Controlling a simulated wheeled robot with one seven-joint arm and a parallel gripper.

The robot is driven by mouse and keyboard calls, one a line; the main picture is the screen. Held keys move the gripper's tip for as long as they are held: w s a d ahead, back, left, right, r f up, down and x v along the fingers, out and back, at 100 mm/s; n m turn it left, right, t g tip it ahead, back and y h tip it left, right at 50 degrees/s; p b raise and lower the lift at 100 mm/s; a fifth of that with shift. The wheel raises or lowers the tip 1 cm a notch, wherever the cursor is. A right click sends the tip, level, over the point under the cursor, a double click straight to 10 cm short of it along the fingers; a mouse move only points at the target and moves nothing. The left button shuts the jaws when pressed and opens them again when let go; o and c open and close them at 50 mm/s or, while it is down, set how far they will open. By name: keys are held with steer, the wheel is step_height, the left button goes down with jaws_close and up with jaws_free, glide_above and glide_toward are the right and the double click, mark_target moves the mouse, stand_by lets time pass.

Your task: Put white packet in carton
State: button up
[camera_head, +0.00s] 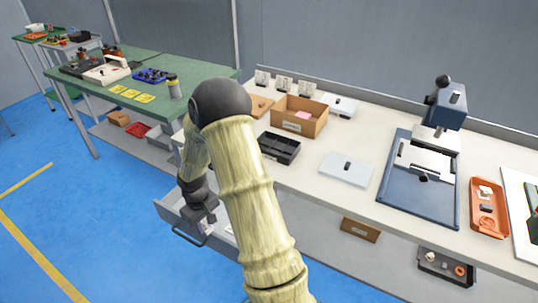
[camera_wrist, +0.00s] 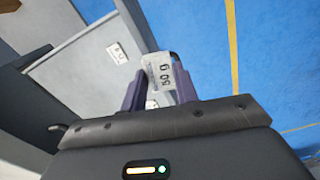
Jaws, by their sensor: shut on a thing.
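In the wrist view my gripper (camera_wrist: 160,88) is shut on a small white packet (camera_wrist: 159,71) with dark print, its fingers on either side of it. In the head view my gripper (camera_head: 205,218) points down at an open grey drawer (camera_head: 183,222) below the bench, and only a bit of white shows at its fingertips. An open brown carton (camera_head: 301,125) with a pale label stands on the white bench, with something pink inside. The carton is above and to the right of my gripper, apart from it.
A black divided tray (camera_head: 279,148) and a pale flat box (camera_head: 346,169) lie in front of the carton. A blue press (camera_head: 420,178) and an orange tray (camera_head: 488,208) stand further right. Another white labelled piece (camera_wrist: 117,53) shows in the wrist view. My arm hides part of the bench edge.

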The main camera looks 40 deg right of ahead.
steer(key=w+a+f+m+b, duration=0.1)
steer(key=a+f+m+b, duration=0.1)
steer(key=a+f+b, duration=0.2)
steer(key=a, duration=0.2)
steer(key=shift+a, duration=0.3)
steer(key=shift+w+a+f, duration=0.1)
steer(key=shift+w, duration=0.1)
